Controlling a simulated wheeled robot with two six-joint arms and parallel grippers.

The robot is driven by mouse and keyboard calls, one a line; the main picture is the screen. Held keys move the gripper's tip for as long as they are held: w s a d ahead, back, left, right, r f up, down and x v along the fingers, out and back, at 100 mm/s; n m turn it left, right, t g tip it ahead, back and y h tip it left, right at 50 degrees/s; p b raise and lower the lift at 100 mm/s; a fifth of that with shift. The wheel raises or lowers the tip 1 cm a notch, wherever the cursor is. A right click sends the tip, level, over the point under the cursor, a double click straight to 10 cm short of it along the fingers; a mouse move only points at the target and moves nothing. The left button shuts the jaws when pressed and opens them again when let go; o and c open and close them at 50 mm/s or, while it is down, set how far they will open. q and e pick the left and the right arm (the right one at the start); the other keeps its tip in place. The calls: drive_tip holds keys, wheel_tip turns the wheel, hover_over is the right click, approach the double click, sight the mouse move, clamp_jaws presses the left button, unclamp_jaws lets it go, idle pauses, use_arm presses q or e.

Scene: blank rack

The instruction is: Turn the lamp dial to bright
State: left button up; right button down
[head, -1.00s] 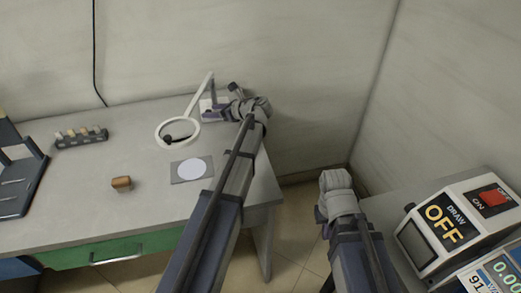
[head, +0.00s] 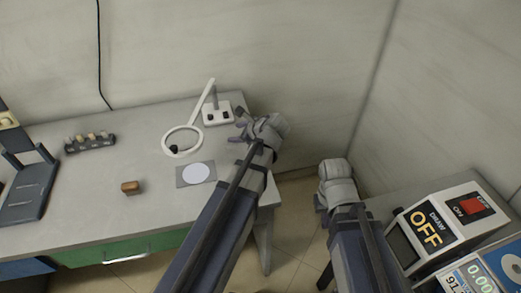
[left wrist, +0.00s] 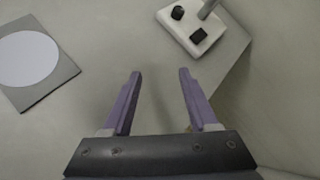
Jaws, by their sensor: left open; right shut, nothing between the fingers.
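The lamp has a white base (head: 217,122) at the back right of the grey table, with a slanted arm and a ring head (head: 166,148). The left wrist view shows the base (left wrist: 181,34) with a round black knob, apparently the dial (left wrist: 178,12), and a square black piece (left wrist: 198,36). Any setting marks are too small to read. My left gripper (head: 239,128) is open and empty, just right of and nearer than the base; its fingers (left wrist: 160,76) point toward the base without touching it. My right gripper (head: 320,204) is shut and empty, away from the lamp.
A grey plate with a white disc (head: 196,174), a brown block (head: 132,187) and a dark rack of small pieces (head: 90,144) are on the table. A box reading OFF (head: 475,207) stands at right. The wall is close behind the lamp.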

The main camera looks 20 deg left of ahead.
sight(211, 116)
use_arm(q)
drive_tip(key=s+d+n+h+p, duration=0.1)
drive_tip(key=s+d+n+p, duration=0.1)
drive_tip(key=d, duration=0.1)
drive_tip(key=s+d+n+h+p, duration=0.1)
drive_tip(key=s+d+n+h, duration=0.1)
drive_tip(key=s+d, duration=0.1)
drive_tip(key=s+d+n+g+h+p, duration=0.1)
drive_tip(key=s+d+n+p, duration=0.1)
drive_tip(key=s+d, duration=0.1)
drive_tip(key=shift+s+d+r+n+h+p, duration=0.15)
drive_tip(key=shift+d+r+n+h+p, duration=0.2)
drive_tip(key=shift+d, duration=0.2)
drive_tip(key=shift+s+d+n, duration=0.25)
drive_tip(key=shift+s+d, duration=0.1)
drive_tip(key=shift+d, duration=0.1)
use_arm(e)
wheel_tip(211, 116, up, 7)
drive_tip(key=shift+f, duration=0.2)
